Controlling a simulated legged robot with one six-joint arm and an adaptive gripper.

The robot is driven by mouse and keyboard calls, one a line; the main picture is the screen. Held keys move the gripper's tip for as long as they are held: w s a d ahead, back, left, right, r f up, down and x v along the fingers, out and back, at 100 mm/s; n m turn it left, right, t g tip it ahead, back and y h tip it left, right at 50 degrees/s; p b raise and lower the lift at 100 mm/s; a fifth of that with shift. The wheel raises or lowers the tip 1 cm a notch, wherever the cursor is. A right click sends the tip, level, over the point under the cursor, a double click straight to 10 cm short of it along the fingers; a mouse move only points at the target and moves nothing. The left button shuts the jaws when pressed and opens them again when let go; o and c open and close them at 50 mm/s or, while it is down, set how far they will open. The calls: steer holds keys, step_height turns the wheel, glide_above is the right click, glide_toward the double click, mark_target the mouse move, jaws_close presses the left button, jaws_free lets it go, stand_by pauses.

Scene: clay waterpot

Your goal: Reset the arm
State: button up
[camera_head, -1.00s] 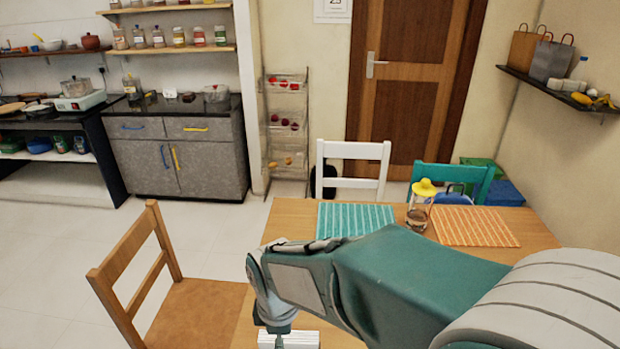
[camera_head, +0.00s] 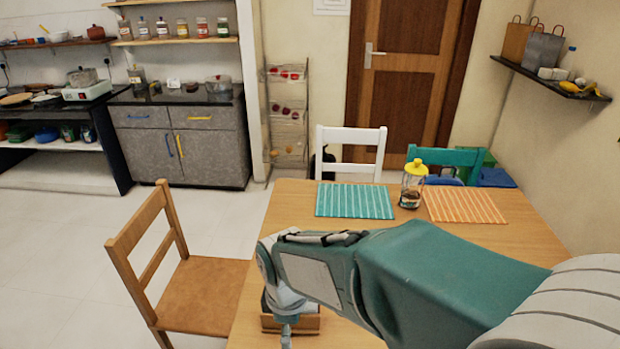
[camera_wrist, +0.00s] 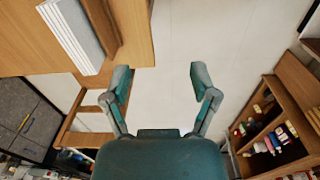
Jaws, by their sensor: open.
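My gripper (camera_wrist: 160,78) is open in the wrist view, with its two teal fingers spread and only pale floor between them. In the head view, my teal arm reaches left over the near part of the wooden table (camera_head: 285,205). Its wrist end hangs low at the bottom, where my fingers are mostly out of sight. A wooden holder (camera_head: 304,322) is on the table behind the wrist end, partly hidden. In the wrist view, a white ribbed block (camera_wrist: 72,38) is at the upper left, apart from my fingers.
A wooden chair (camera_head: 150,240) stands left of the table. A teal mat (camera_head: 355,201), a yellow-lidded jar (camera_head: 412,188) and an orange mat (camera_head: 465,206) are at the table's far side. White (camera_head: 350,137) and teal (camera_head: 445,157) chairs stand behind. The left floor is clear.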

steer(key=s+d+r+m+t, duration=0.2)
steer(key=s+d+r+m, duration=0.2)
steer(key=d+r+m, duration=0.2)
steer(key=s+d+r+m+t, duration=0.3)
steer(key=d+r+m, duration=0.3)
steer(key=d+m, duration=0.4)
steer(key=s+d, duration=0.1)
steer(key=d, duration=0.2)
steer(key=shift+s+m, duration=0.2)
steer(key=shift+m, duration=0.2)
steer(key=shift+d, duration=0.15)
